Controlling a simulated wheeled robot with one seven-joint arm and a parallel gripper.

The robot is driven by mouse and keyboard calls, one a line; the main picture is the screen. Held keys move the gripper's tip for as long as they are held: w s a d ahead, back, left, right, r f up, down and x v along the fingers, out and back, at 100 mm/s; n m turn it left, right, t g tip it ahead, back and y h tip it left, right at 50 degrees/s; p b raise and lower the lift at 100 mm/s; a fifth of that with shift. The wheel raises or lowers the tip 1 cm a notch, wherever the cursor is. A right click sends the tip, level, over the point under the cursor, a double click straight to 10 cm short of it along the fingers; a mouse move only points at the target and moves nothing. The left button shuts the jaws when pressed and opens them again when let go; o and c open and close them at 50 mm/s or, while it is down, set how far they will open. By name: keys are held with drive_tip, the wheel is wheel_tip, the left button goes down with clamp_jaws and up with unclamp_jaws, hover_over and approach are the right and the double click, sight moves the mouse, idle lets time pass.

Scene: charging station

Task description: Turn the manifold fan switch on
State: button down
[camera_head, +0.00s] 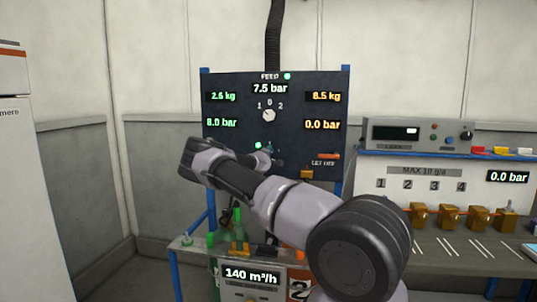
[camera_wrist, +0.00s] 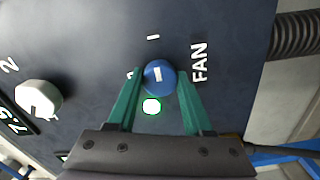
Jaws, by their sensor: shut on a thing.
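The fan switch is a round blue knob (camera_wrist: 160,88) with a white mark on its face, beside the word FAN in the wrist view. A short white line is printed above it, and another mark at its left is partly covered by a finger. My gripper (camera_wrist: 159,72) is shut on the knob, with one green finger on each side. A lamp (camera_wrist: 151,106) just below the knob glows white-green. In the head view my arm hides the knob, and the dark panel (camera_head: 225,150) stands behind the wrist.
A white selector knob (camera_wrist: 38,98) sits left in the wrist view; it also shows on the panel in the head view (camera_head: 268,115). A display (camera_head: 251,275) below reads 140 m³/h. A bench with an instrument (camera_head: 385,133) and several brass valves stands at the right.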

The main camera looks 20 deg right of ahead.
drive_tip(key=shift+f, duration=0.15)
drive_tip(key=shift+c, duration=1.5)
unclamp_jaws()
drive_tip(key=v, duration=1.1)
drive_tip(key=shift+w, duration=0.1)
